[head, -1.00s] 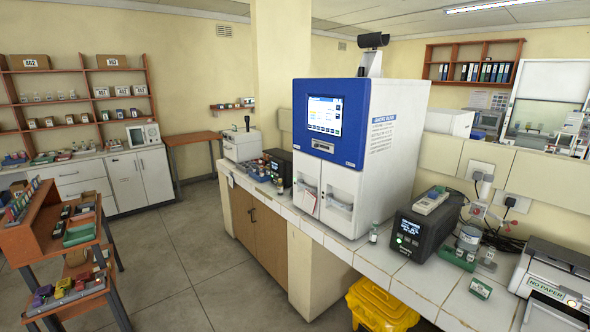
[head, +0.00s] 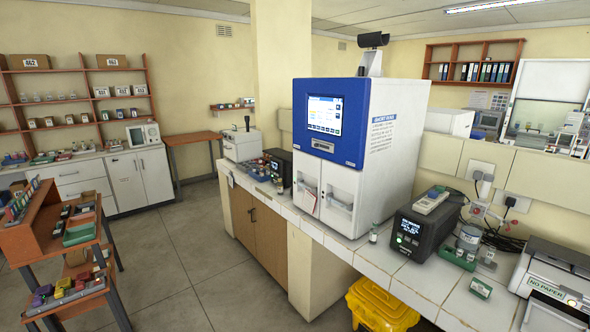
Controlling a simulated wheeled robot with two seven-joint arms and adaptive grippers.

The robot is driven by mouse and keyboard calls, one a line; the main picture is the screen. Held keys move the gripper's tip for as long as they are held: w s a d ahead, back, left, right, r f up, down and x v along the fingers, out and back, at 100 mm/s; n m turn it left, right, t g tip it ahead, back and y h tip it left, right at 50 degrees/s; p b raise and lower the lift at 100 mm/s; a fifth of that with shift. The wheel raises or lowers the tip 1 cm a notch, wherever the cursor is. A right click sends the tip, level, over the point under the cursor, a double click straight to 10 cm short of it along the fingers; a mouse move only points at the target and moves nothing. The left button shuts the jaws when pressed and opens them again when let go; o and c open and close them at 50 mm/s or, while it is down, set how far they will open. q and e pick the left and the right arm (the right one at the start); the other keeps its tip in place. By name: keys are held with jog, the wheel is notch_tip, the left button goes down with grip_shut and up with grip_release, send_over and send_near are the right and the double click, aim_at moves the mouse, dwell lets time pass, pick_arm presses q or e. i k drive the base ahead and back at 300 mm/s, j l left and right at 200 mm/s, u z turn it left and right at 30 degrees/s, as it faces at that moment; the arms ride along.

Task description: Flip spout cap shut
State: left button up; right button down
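I cannot make out a spout cap for certain in the head view. A small bottle (head: 373,233) stands upright on the white tiled counter (head: 405,275), in front of the blue and white incubator cabinet (head: 340,180). Its top is too small to tell whether any cap is open or shut. A white device with a spout or lever on top (head: 241,143) stands at the far left end of the counter; its details are too small to read. Neither of my grippers is in view.
A black box (head: 425,238) with a lit display stands right of the bottle. A printer (head: 556,275) is at the right edge. A yellow bin (head: 382,306) stands below the counter. An orange rack (head: 50,232) stands at left. The floor between is clear.

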aim_at(514, 222)
jog(key=z, duration=1)
